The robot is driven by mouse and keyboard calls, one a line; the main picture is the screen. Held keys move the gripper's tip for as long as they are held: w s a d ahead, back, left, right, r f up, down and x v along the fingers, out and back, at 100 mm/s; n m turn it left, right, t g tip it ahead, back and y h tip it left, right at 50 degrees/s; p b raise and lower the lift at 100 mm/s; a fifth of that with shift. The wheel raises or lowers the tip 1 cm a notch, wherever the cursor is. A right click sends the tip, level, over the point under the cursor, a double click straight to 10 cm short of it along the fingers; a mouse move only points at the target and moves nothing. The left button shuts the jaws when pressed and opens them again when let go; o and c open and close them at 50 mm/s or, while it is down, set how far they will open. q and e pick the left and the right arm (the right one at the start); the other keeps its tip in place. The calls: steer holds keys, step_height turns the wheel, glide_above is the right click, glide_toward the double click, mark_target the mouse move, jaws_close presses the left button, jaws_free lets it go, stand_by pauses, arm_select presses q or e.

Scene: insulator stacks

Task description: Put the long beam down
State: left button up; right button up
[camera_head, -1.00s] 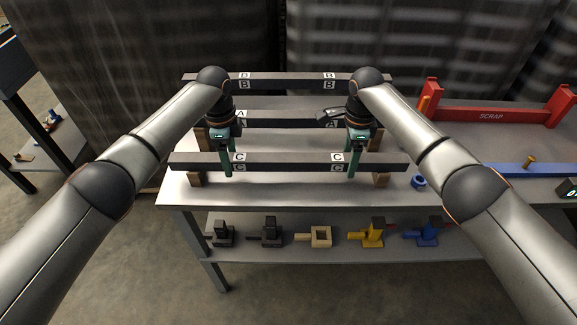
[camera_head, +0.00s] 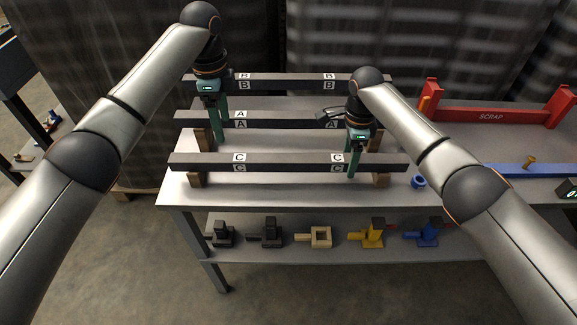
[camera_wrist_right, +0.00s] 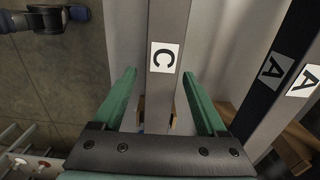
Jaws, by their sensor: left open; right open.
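Three long dark beams lie across the table, one behind another: beam C (camera_head: 288,163) in front, beam A (camera_head: 285,121) in the middle, beam B (camera_head: 288,86) at the back. Beam C rests on wooden supports (camera_head: 197,179). My right gripper (camera_head: 352,170) is open over the right part of beam C; in the right wrist view its green fingers (camera_wrist_right: 165,105) stand on either side of beam C (camera_wrist_right: 163,100), with gaps. My left gripper (camera_head: 218,117) is open and raised, its fingers showing in front of beams A and B near their left ends. It appears to hold nothing.
A red SCRAP frame (camera_head: 490,115) and a blue bar (camera_head: 510,170) are at the right of the table (camera_head: 275,195). A blue ring (camera_head: 418,182) lies near beam C's right end. Several fixtures stand on the lower shelf (camera_head: 290,254).

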step_height(320, 180, up, 12)
stand_by(0.4)
steer(key=shift+f, duration=0.1)
stand_by(0.3)
